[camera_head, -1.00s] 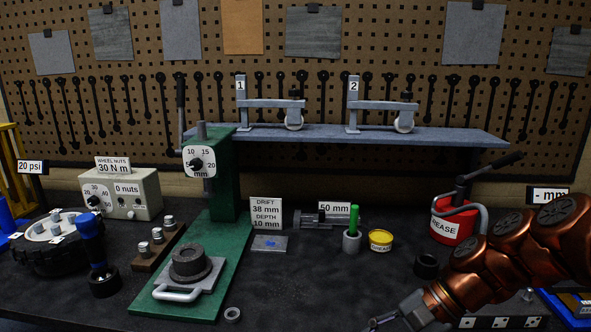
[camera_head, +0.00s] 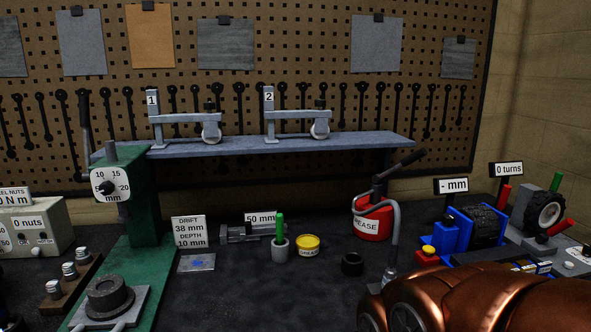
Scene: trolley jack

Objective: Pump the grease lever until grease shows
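The red grease pot (camera_head: 371,226), with a partly hidden "GREASE" label, stands on the bench right of centre. Its lever (camera_head: 404,163) has a black grip and slopes up to the right. A grey hose (camera_head: 395,230) arches from the pot and drops to a metal end near my arm. No grease is visible at that end. My copper-coloured arm fills the lower right, in front of the pot and below the lever. My gripper cannot be seen in this view.
A yellow grease tin (camera_head: 308,246), a black ring (camera_head: 352,264) and a grey cup with a green rod (camera_head: 280,245) stand left of the pot. A blue fixture (camera_head: 455,232) with a "- mm" sign stands right. A shelf (camera_head: 270,143) runs behind. Dark bench is clear at front centre.

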